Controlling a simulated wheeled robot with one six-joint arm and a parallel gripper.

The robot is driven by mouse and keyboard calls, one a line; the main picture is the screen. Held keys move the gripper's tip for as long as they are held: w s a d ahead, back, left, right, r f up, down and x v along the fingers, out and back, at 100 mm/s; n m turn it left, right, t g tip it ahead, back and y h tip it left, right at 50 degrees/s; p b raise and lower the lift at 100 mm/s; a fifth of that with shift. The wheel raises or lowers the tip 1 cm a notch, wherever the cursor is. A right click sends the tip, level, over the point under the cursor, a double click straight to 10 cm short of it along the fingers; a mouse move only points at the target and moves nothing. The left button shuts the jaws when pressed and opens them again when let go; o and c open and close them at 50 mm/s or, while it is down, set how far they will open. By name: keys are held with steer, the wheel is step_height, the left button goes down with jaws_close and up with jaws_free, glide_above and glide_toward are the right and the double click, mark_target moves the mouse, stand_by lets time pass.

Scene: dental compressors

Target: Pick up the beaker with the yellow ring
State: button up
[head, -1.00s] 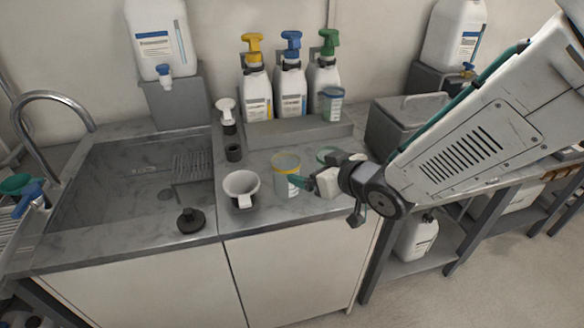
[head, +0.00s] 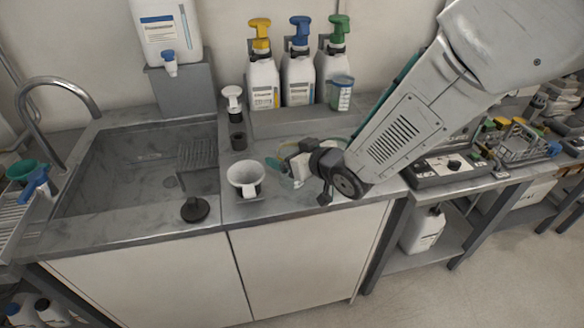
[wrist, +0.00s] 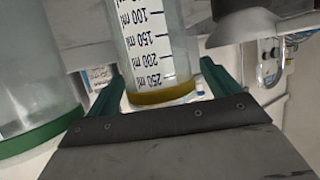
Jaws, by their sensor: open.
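The beaker with the yellow ring (wrist: 155,45) is clear with dark ml marks and fills the middle of the wrist view. Its yellow ring faces my gripper (wrist: 162,72). The two green fingers are open, one on each side of the beaker; I cannot tell whether they touch it. In the head view my gripper (head: 288,172) is low over the counter and hides most of this beaker. A beaker with a green ring (wrist: 38,140) stands to the left in the wrist view; in the head view it is mostly hidden by the arm.
A white funnel-like cup (head: 245,176) stands just left of my gripper. A third beaker (head: 341,94) sits on the raised shelf before the pump bottles with yellow (head: 262,80), blue (head: 298,75) and green tops. The sink (head: 130,175) is at left.

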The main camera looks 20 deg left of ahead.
steer(key=c, duration=1)
steer(key=shift+r, duration=0.1)
steer(key=shift+c, duration=0.3)
